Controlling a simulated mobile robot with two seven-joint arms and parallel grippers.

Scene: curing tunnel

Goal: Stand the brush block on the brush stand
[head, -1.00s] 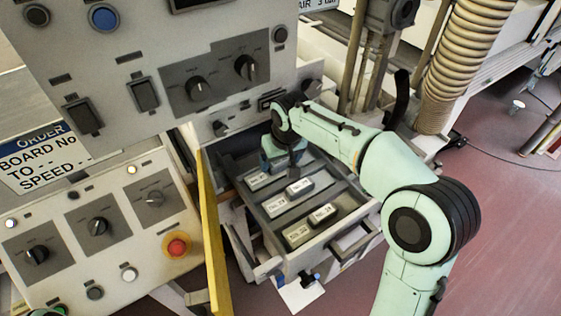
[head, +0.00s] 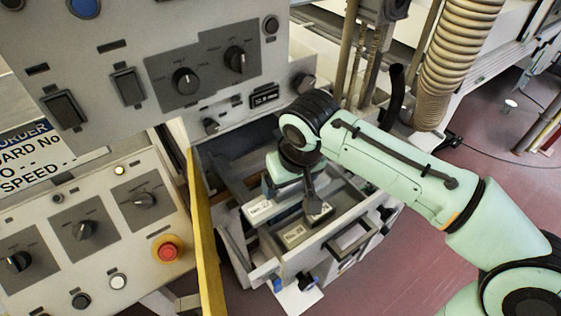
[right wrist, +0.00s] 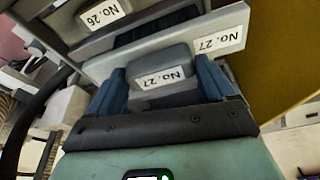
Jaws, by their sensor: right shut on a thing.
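My right gripper (head: 296,186) reaches down over an open grey drawer (head: 335,238) under the control panel. In the right wrist view its blue fingers (right wrist: 160,80) are shut on a grey block (right wrist: 158,57) with a white number label, which I take to be the brush block. A light ledge (right wrist: 232,40) labelled No. 27 lies just beyond the block. I cannot tell whether the block touches it. In the head view the gripper and arm hide most of the held block. I cannot make out a separate brush stand. My left gripper is not in view.
White number labels (head: 293,235) show in the drawer. A yellow upright edge (head: 203,230) runs close along the drawer's left. The panel with knobs (head: 186,80) overhangs the back. A red button (head: 167,250) is at left. A ribbed hose (head: 450,70) stands at right; open floor lies front right.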

